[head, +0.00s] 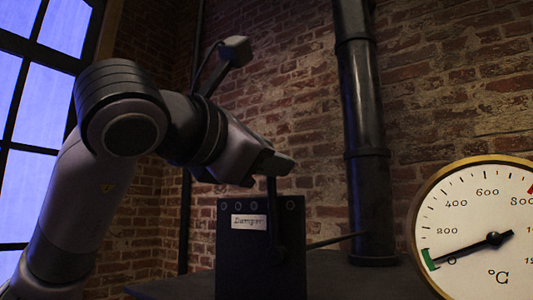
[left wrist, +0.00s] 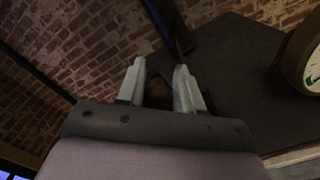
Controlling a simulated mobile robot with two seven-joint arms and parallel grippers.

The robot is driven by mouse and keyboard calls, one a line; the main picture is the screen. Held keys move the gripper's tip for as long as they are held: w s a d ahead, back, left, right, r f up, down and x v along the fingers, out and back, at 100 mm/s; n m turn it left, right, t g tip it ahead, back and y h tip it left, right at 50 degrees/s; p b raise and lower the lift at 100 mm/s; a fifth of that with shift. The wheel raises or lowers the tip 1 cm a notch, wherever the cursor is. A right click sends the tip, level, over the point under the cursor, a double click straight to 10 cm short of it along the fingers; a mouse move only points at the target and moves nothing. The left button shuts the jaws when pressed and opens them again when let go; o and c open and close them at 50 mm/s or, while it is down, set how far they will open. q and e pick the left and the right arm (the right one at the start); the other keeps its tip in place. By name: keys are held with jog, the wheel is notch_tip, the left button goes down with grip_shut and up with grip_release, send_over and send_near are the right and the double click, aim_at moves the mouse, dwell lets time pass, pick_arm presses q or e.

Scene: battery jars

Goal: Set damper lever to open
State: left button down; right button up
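The damper box (head: 236,262) is a dark box with a white "Damper" label (head: 249,221) on its front. A thin dark damper lever (head: 272,212) stands nearly upright at the box. Its top is hidden by my left gripper (head: 283,164), which is at the lever's upper end. In the left wrist view, the two pale fingers of my left gripper (left wrist: 159,75) stand apart. Something dark brownish shows between them near the palm; I cannot tell whether they touch it. My right gripper is in neither view.
A round brass-rimmed °C gauge (head: 480,225) is at the right, its needle near 0 by a green mark. A dark vertical pipe (head: 362,130) stands behind the box, against a brick wall (head: 455,90). A window (head: 35,90) is at the left.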

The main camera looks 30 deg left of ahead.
pick_arm(q)
jog(key=c, duration=0.8)
grip_release()
jog(key=shift+a, duration=0.15)
jog(key=shift+s+a+b, duration=0.15)
jog(key=shift+s+b, duration=0.4)
jog(key=shift+s, duration=1.25)
jog(key=shift+s+a+b, duration=0.1)
jog(key=shift+s+b, duration=0.4)
jog(key=shift+s, duration=1.25)
